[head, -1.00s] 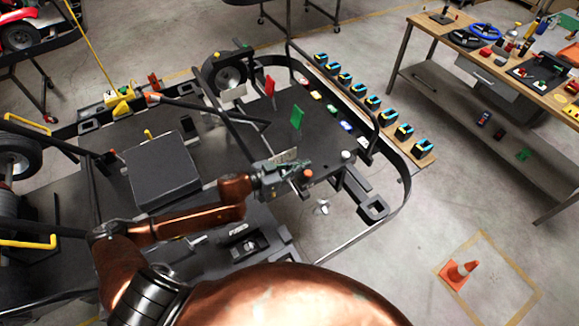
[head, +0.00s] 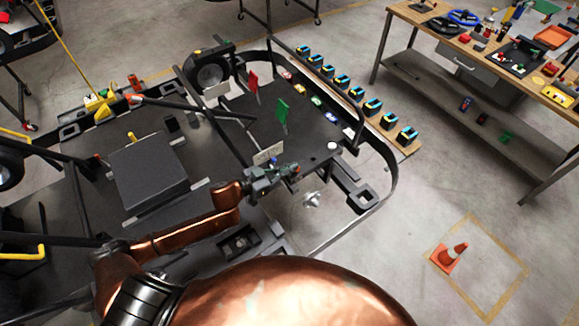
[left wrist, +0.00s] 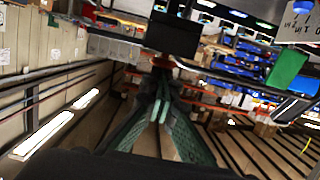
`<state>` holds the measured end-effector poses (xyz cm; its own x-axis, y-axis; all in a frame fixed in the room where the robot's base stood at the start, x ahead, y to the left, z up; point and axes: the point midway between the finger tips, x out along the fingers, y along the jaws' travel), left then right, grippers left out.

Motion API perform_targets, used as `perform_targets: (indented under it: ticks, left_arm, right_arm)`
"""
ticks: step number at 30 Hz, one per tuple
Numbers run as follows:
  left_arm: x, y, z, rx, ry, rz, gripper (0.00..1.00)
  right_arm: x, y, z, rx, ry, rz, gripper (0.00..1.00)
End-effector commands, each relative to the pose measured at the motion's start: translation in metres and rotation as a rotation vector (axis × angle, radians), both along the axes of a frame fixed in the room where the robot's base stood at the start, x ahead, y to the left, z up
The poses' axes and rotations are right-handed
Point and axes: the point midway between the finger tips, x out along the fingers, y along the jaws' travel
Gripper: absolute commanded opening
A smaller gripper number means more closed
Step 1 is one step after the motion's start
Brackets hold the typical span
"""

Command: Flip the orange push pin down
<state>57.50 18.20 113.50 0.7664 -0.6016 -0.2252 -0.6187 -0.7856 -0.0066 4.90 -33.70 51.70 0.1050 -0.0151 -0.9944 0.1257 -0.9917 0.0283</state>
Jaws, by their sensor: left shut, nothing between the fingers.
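The orange push pin (head: 295,166) shows as a small orange spot on the front right part of the kart frame, at the tip of my left gripper. My left gripper (head: 288,172) is shut and empty beside it; I cannot tell if they touch. In the left wrist view, the shut green-grey fingers (left wrist: 165,103) point at a small orange-red shape (left wrist: 162,63), likely the pin, under a black block. The pin's stem and its up or down state are hidden. My right gripper is not in view.
A white marked plate (head: 265,153) and a blue pin (head: 273,159) sit close behind my left gripper. Green (head: 282,112) and red (head: 253,82) flags stand on the black kart floor. A curved black bumper bar (head: 393,175) bounds the right side.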

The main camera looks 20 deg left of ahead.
Motion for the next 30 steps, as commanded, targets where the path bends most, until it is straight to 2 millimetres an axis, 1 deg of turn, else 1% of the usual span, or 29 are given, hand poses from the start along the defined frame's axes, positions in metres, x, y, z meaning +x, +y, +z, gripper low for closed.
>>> perform_targets:
  ticks: [1,7,11,14,16,24,25,26,30]
  left_arm:
    - [-0.003,0.002,-0.013,0.006,0.021,0.006,0.00]
    - [-0.004,0.002,-0.017,0.010,0.029,0.008,0.00]
    - [-0.004,0.003,-0.015,0.009,0.032,0.009,0.00]
    - [-0.004,0.003,-0.007,0.010,0.031,0.009,0.00]
    - [-0.004,0.003,0.002,0.008,0.027,0.008,0.00]
    - [-0.003,0.000,0.045,0.003,0.005,-0.001,0.00]
    - [-0.009,0.006,0.040,0.005,0.006,0.001,0.00]
    - [-0.015,0.010,0.039,0.006,0.006,0.000,0.00]
    - [-0.037,0.027,0.045,0.004,0.006,-0.001,0.00]
  right_arm:
    - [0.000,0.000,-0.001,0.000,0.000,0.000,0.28]
    - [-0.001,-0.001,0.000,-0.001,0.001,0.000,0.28]
    - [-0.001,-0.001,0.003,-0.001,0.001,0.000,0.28]
    - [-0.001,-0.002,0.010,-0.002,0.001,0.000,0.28]
    - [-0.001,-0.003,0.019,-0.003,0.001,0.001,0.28]
    - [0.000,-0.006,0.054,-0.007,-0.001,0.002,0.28]
    - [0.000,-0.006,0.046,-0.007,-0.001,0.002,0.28]
    - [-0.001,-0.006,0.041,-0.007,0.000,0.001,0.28]
    - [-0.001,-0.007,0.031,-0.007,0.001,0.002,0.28]
